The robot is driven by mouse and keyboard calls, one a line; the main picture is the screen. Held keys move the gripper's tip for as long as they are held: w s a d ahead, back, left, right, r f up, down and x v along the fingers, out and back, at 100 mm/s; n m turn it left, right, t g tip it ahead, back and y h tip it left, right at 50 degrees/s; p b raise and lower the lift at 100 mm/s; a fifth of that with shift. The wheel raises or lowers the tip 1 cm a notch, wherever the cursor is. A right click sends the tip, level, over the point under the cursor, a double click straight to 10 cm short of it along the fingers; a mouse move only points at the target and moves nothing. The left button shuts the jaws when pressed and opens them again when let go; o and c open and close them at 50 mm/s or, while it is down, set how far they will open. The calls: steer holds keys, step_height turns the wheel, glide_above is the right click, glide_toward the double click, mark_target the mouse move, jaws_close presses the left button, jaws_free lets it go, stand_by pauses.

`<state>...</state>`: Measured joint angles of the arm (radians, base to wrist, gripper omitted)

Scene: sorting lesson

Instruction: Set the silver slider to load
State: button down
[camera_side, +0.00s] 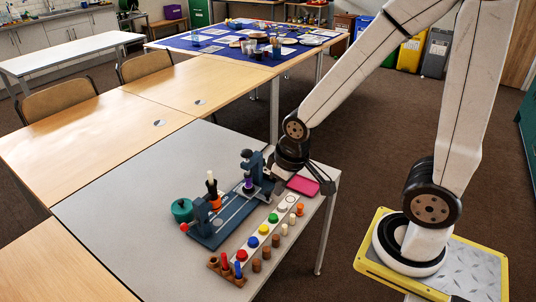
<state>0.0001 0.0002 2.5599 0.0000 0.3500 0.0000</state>
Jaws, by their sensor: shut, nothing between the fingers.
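A dark blue-grey device (206,238) with a long bed and rails lies on the grey table. A post with a black and white top and an orange ring (215,199) stands at its left end. A dark upright with a purple part (249,184) stands at its right end. I cannot clearly make out the silver slider or any load mark at this size. My gripper (274,178) is shut and empty, low beside the device's right end. My wrist partly hides that area, and I cannot tell whether the fingers touch the device.
A pale strip with coloured knobs (268,228) runs along the device's front, with brown and tan pegs beside it. The grey table (130,200) is clear farther left.

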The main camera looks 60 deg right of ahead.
steer(key=shift+c, duration=2.4)
jaws_free()
steer(key=shift+w+d, duration=0.1)
steer(key=shift+w, duration=0.1)
steer(key=shift+o, duration=0.4)
steer(key=shift+w+d+f, duration=0.1)
steer(key=shift+w+d, duration=0.05)
steer(key=shift+w, duration=0.1)
steer(key=n+g, duration=0.3)
steer(key=n, duration=0.1)
glide_above(268, 192)
steer(key=f, duration=1.5)
steer(key=shift+a+f, duration=0.25)
steer(key=shift+f, duration=0.1)
steer(key=shift+d+f+n, duration=0.2)
steer(key=shift+f+n, duration=0.05)
steer(key=shift+n, duration=0.05)
steer(key=shift+f, duration=0.15)
steer(key=shift+f, duration=3.7)
